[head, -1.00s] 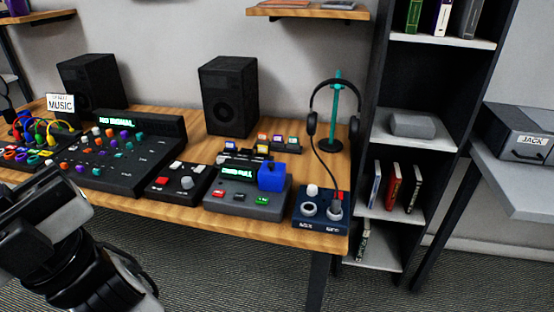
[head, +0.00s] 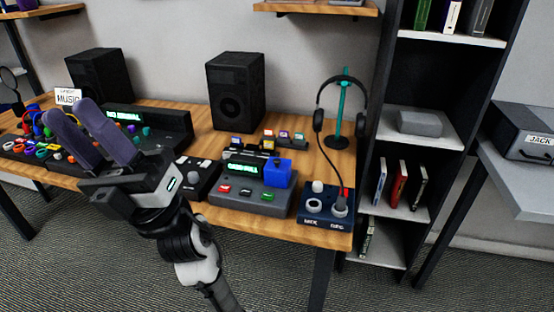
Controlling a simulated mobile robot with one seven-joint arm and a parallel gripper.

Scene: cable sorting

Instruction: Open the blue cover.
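The blue cover (head: 277,174) is a small blue box shape on the right rear part of a grey device (head: 240,204). It appears closed; what lies under it is hidden. The device has a lit green display and red, dark and green buttons along its front. My gripper (head: 72,116) is to the left of the cover, in front of and over the large mixer. Its two dark fingers are apart, with nothing visible between them, and point up and away. It is well clear of the cover.
A black panel with a knob (head: 194,178) sits left of the grey device, and a dark blue box with knobs (head: 325,204) sits right. Small coloured cartridges (head: 268,140) and a speaker (head: 237,90) stand behind. A headphone stand (head: 341,110) is at the table's right end.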

